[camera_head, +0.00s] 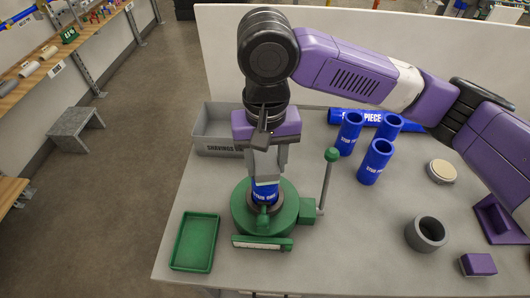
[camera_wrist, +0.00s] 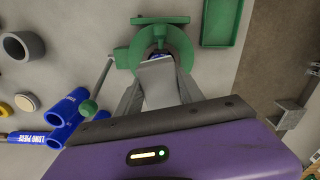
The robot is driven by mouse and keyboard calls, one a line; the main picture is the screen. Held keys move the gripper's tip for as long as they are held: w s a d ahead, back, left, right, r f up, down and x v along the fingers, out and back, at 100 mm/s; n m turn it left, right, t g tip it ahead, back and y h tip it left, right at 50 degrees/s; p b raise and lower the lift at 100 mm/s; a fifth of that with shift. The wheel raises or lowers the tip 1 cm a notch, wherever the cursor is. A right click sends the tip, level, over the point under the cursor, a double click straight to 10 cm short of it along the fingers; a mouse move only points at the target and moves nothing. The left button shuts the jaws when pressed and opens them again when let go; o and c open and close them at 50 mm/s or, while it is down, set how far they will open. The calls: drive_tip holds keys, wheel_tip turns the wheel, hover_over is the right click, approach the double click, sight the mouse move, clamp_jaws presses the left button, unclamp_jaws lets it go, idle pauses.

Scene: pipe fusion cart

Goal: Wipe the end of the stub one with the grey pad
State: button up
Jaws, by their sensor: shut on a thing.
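Stub one (camera_head: 265,192) is a blue pipe piece standing upright in the green round clamp (camera_head: 240,215), its white lettering partly visible. My gripper (camera_head: 265,172) points down right over it, shut on the light grey pad (camera_wrist: 158,84). The pad is at the stub's upper end; I cannot tell whether it touches. In the wrist view the pad and my gripper (camera_wrist: 158,95) hide most of the stub, with only a sliver of blue showing beyond.
A green lever (camera_head: 327,180) rises right of the clamp. A green tray (camera_head: 195,242) lies left, a grey shavings bin (camera_head: 215,130) behind. Several blue pipes (camera_head: 375,162), a grey ring (camera_head: 427,234), a cream disc (camera_head: 441,171) and a purple block (camera_head: 478,264) stand right.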

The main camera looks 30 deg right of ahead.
drive_tip(key=shift+s, duration=0.2)
drive_tip(key=shift+w+d+f+p, duration=0.1)
drive_tip(key=shift+w+d+p, duration=0.15)
drive_tip(key=shift+w, duration=0.45)
drive_tip(key=shift+w+d+p, duration=0.15)
drive_tip(key=shift+w+d, duration=0.15)
drive_tip(key=shift+w, duration=0.35)
drive_tip(key=shift+s, duration=0.1)
drive_tip(key=shift+s+a+p, duration=0.3)
drive_tip(key=shift+s+p, duration=0.1)
drive_tip(key=shift+s, duration=0.15)
drive_tip(key=shift+s+a+f, duration=0.15)
drive_tip(key=shift+s+a, duration=0.15)
drive_tip(key=shift+s, duration=0.45)
drive_tip(key=shift+w+d, duration=0.3)
drive_tip(key=shift+w, duration=0.4)
drive_tip(key=shift+w+d, duration=0.3)
drive_tip(key=shift+w, duration=0.35)
drive_tip(key=shift+s+a+r, duration=0.25)
drive_tip(key=shift+s+a, duration=0.05)
drive_tip(key=shift+s, duration=0.35)
